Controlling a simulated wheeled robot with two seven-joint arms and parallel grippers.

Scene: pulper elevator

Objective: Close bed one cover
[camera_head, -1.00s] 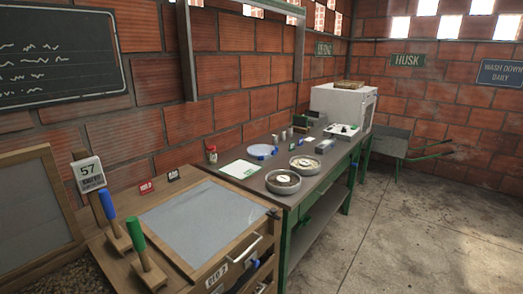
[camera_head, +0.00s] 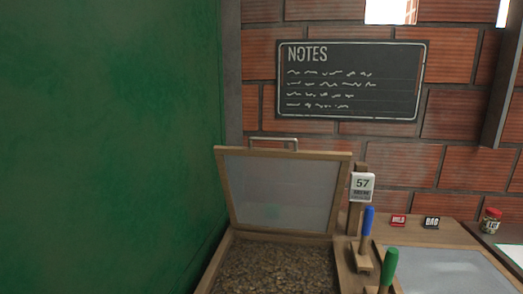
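The bed at the lower middle has a wood-framed cover (camera_head: 282,192) with a pale translucent panel. The cover stands raised, leaning back a little, with a metal handle (camera_head: 274,143) on its top edge. Below it the wooden bed box is open and full of brown grainy material (camera_head: 274,268). No label naming this bed is in view. A second bed with a closed, pale-panelled cover (camera_head: 445,274) is partly seen at the lower right. Neither of my grippers is in the view.
A large green surface (camera_head: 110,140) fills the left side, close to the open bed. Between the beds stand a blue-handled tool (camera_head: 367,222), a green-handled tool (camera_head: 388,266) and a meter reading 57 (camera_head: 362,187). A jar (camera_head: 490,221) and small signs stand at right.

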